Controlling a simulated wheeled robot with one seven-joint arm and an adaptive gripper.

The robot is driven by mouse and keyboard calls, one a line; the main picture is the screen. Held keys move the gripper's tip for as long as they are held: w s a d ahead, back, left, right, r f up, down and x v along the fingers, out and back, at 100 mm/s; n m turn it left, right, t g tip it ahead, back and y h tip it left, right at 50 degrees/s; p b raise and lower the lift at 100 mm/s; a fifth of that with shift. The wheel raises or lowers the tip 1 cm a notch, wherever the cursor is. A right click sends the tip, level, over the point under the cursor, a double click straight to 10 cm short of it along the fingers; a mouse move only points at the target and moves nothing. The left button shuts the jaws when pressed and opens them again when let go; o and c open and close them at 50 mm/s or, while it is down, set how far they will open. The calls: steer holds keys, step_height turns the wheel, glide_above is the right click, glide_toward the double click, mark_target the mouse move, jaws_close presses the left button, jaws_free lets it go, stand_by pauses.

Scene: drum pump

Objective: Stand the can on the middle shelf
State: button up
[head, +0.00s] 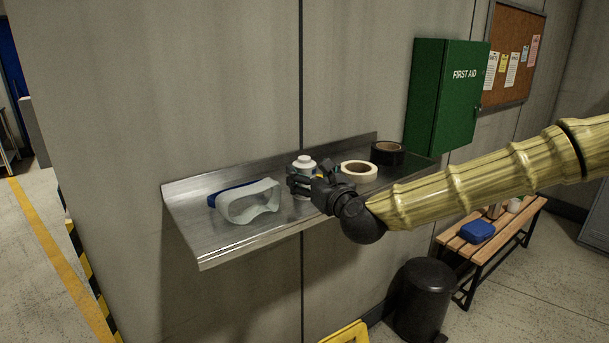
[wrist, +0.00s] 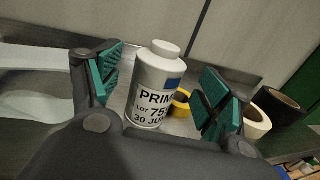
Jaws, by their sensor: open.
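The can (wrist: 152,88) is white with a rounded cap and a label reading "PRIM", a lot number and a date. It stands upright on the steel wall shelf (head: 235,243). The can's top also shows in the head view (head: 304,163), with its lower part hidden behind my gripper. My gripper (head: 300,182) is at the can; in the wrist view its green-padded fingers (wrist: 160,90) are open, one on each side of the can. I see gaps between the pads and the can.
Goggles (head: 248,202) lie left of the can. A yellow roll (wrist: 181,103) is close behind it. A cream tape roll (head: 359,171) and a black tape roll (head: 387,153) are to the right. A green first aid cabinet (head: 440,95) hangs above the shelf's right end.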

mark_target(310, 172)
steer(key=shift+p+x, duration=0.5)
steer(key=shift+x, duration=1.15)
steer(key=shift+s, duration=0.1)
steer(key=c, duration=1.3)
steer(key=shift+r, duration=0.1)
steer(key=shift+c, duration=0.7)
steer(key=shift+r, duration=0.1)
